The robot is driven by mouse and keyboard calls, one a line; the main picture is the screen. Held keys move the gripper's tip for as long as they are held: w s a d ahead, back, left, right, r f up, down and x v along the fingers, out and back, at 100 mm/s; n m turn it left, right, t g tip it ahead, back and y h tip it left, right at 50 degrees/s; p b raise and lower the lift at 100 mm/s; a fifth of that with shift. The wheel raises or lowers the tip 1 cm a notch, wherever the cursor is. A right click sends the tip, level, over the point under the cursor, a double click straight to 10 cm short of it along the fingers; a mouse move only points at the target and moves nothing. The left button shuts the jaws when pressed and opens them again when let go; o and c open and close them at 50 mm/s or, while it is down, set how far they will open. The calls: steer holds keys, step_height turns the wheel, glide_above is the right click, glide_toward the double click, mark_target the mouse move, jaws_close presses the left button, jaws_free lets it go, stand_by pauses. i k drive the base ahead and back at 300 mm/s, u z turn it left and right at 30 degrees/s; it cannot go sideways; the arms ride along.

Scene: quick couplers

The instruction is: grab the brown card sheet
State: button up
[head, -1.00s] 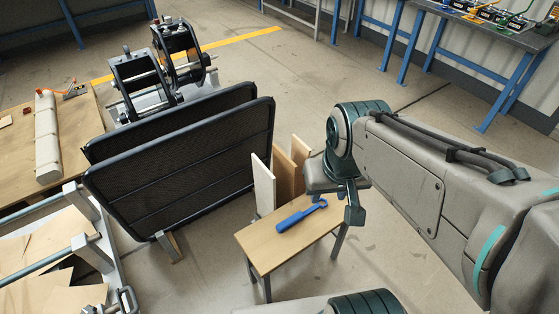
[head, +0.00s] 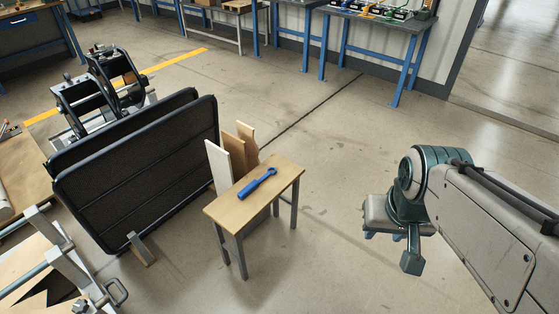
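Flat tan-brown sheets (head: 28,262) lie on the cart at the lower left, cut off by the picture edge. Upright thin panels stand behind the small table: a pale one (head: 218,165), a brown one (head: 235,150) and a tan one (head: 247,140). I cannot tell for sure which of these is the brown card sheet. My gripper (head: 395,250) hangs at the right, over open floor, well apart from the panels and the cart. It touches nothing that I can see. Its fingers are seen from above and partly hidden by the wrist, so its opening is unclear.
A small wooden table (head: 275,200) bears a blue wrench-like tool (head: 257,184). Large dark framed panels (head: 140,170) stand left of it. A metal rail and handle (head: 115,292) edge the cart. Floor between the table and my arm is clear.

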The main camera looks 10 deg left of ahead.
mark_target(236, 148)
steer(key=z, duration=0.3)
steer(key=i, duration=1.8)
steer(key=u, duration=1.5)
steer(key=i, duration=0.65)
steer(key=u, duration=0.7)
